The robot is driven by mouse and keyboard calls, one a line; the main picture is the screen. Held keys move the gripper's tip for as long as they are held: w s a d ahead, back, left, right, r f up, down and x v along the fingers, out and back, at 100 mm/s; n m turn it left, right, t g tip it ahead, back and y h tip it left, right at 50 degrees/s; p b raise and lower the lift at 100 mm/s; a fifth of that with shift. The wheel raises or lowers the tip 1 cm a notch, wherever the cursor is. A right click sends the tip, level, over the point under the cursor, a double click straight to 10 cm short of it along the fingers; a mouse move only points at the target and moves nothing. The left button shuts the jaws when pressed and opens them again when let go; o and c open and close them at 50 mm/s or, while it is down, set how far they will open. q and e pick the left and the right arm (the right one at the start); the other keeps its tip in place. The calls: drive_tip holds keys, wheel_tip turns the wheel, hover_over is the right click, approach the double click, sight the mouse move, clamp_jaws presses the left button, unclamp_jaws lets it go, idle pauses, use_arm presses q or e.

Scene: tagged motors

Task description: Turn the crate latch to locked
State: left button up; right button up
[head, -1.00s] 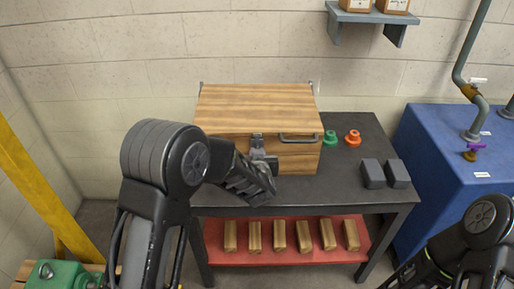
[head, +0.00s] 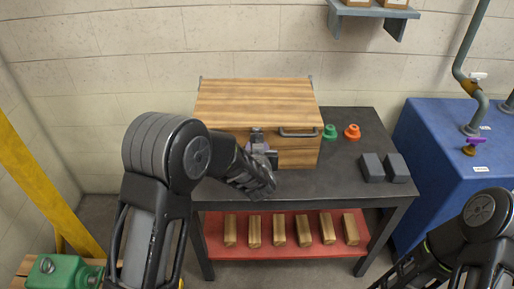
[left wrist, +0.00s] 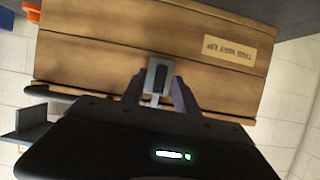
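The wooden crate (head: 255,98) stands on the dark table with its lid down. Its latch (left wrist: 160,78), a pale metal plate with a dark lever, is on the front face. In the head view my left gripper (head: 258,145) is at the crate front and largely covers the latch. In the left wrist view the left fingers (left wrist: 160,88) are apart, one on each side of the lever. Strips of plate show between lever and fingers, so they do not look closed on it. Only my right arm shows at lower right; its gripper is out of view.
A grey handle (head: 298,133) sticks out beside the latch. Green (head: 330,132) and orange (head: 352,132) parts and two dark blocks (head: 384,168) stand on the table (head: 320,185) to the right. A blue cabinet (head: 440,150) with pipes stands farther right.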

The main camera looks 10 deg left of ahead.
use_arm(q)
drive_tip(key=v, duration=0.7)
drive_tip(key=shift+s, duration=0.4)
drive_tip(key=shift+d+r, duration=0.1)
drive_tip(key=s+d+f+m+g+h, duration=0.1)
drive_tip(key=s+d+f+g+h, duration=0.25)
drive_tip(key=s+f, duration=0.35)
drive_tip(key=s+d+f+m+g+h, duration=0.15)
drive_tip(key=s+d+f, duration=0.35)
drive_tip(key=f, duration=0.5)
drive_tip(key=s+f+g+h, duration=0.1)
drive_tip(key=s+f+g, duration=0.1)
drive_tip(key=s+f, duration=0.2)
drive_tip(key=s+f+n+g, duration=0.1)
drive_tip(key=s+f+g, duration=0.2)
drive_tip(key=s, duration=0.7)
drive_tip(key=s+f+g+h, duration=0.1)
drive_tip(key=s+f+g, duration=0.1)
drive_tip(key=s+f, duration=0.4)
drive_tip(key=shift+s+a+h, duration=0.2)
drive_tip(key=shift+s+h, duration=0.1)
drive_tip(key=shift+s, duration=0.6)
